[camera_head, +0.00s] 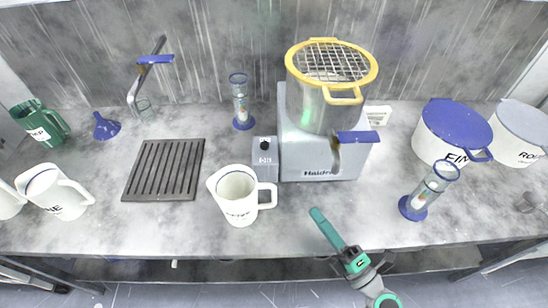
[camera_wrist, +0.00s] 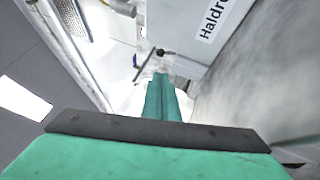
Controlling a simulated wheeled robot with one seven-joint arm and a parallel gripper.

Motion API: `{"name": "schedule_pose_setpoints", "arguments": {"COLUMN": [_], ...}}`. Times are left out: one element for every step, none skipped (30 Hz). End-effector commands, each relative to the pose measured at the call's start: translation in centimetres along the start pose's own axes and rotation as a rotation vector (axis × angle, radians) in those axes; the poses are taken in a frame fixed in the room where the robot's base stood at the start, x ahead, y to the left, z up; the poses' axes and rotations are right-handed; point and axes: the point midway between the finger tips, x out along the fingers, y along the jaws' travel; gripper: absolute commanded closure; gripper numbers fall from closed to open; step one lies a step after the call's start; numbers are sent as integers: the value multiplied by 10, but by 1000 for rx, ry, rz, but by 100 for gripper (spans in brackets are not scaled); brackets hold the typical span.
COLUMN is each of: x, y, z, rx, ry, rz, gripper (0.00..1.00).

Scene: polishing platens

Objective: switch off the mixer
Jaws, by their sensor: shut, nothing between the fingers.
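The mixer (camera_head: 294,160) is a grey machine marked "Haldre…" at the back middle of the bench, with a yellow-rimmed metal vessel (camera_head: 318,105) and a wire guard on top. A small grey box (camera_head: 264,172) with a black knob or switch (camera_head: 264,146) stands against its left side. My gripper (camera_head: 317,212) is green, shut and empty, over the front of the bench, apart from the mixer.
A white jug (camera_head: 238,208) stands close in front of the grey box. A blue-based cylinder (camera_head: 414,205) is at the right, near a blue-lidded pot (camera_head: 440,140). A dark slotted plate (camera_head: 150,180) lies at the left. Bench space directly before the mixer is clear.

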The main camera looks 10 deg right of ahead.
Motion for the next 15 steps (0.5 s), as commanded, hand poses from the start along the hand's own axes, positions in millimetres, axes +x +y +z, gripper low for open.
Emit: {"name": "schedule_pose_setpoints", "arguments": {"x": [10, 16, 23, 29, 34, 42, 48, 53, 61, 66, 72, 80, 86, 91, 98], "y": [0, 1, 1, 1, 1, 1, 1, 1, 1, 1, 1, 1, 1, 1, 1], "z": [0, 0, -1, 0, 0, 0, 0, 0, 0, 0, 0, 0, 0, 0, 0], "rx": [-1, -1, -1, -1, -1, 0, -1, -1, 0, -1, -1, -1, -1, 0, 0], "ry": [3, 2, 3, 2, 2, 2, 2, 2, 2, 2, 2, 3, 3, 3, 3], "rz": [1, 1, 2, 1, 1, 2, 1, 1, 2, 1, 1, 2, 2, 1, 1], "gripper": [100, 100, 100, 100, 100, 100, 100, 100, 100, 100, 100, 100, 100, 100, 100]}}
